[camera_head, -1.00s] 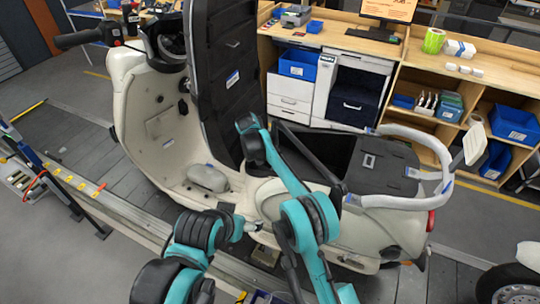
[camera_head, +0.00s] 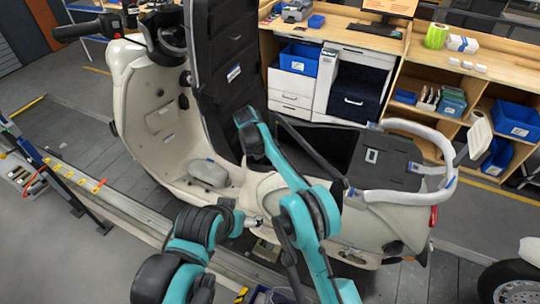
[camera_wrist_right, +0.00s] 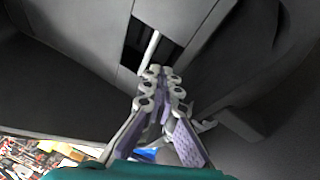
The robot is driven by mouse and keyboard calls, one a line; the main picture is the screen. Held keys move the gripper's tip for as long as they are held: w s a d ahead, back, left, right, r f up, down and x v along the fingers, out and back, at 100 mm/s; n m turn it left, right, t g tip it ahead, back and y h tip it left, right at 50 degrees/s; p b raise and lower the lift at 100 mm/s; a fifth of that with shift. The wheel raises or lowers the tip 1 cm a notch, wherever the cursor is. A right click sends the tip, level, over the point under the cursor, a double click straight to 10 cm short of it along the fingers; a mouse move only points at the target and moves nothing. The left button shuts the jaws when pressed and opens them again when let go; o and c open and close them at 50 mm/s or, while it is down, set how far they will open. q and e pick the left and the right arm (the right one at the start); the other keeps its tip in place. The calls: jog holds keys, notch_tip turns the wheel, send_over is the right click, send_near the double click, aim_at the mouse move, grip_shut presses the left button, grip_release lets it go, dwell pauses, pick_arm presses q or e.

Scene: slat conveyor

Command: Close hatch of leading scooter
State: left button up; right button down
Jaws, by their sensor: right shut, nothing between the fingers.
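The cream scooter (camera_head: 160,120) stands on the slat conveyor. Its tall black hatch (camera_head: 228,70) is raised upright in the head view, with the dark opening (camera_head: 320,145) behind it. My right arm reaches across the scooter's side to the lower edge of the hatch. The right gripper's fingers are hidden in the head view. In the right wrist view the right gripper (camera_wrist_right: 158,75) is shut and empty among dark grey panels, near a narrow dark gap with a light rod. My left gripper (camera_head: 250,221) is low beside the scooter's near side, its fingers too small to read.
A white tubular rear rail (camera_head: 445,175) curves around the scooter's tail. Wooden shelving (camera_head: 460,90) with blue bins stands behind. Another scooter's wheel (camera_head: 510,292) shows at the lower right. A conveyor edge rail (camera_head: 130,215) runs along the near left.

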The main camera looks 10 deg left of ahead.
jog(key=v, duration=0.9)
jog(key=w+d+r+m+g+y+p, duration=0.1)
jog(key=d+r+m+g+y+p, duration=0.3)
jog(key=m, duration=0.6)
jog(key=w+d+m+t+y+b, duration=0.1)
jog(key=w+d+m+y, duration=0.1)
jog(key=d+m, duration=0.65)
jog(key=a+f+m, duration=0.1)
jog(key=a+f, duration=0.2)
jog(key=f, duration=0.3)
jog(key=a+f+m, duration=0.1)
jog(key=a+f, duration=0.2)
jog(key=f, duration=0.4)
jog(key=shift+w+a+f, duration=0.3)
jog(key=shift+w+f, duration=0.05)
jog(key=shift+w, duration=0.05)
jog(key=b+x, duration=0.2)
jog(key=x, duration=0.1)
jog(key=shift+s+d, duration=0.2)
jog(key=shift+d, duration=0.05)
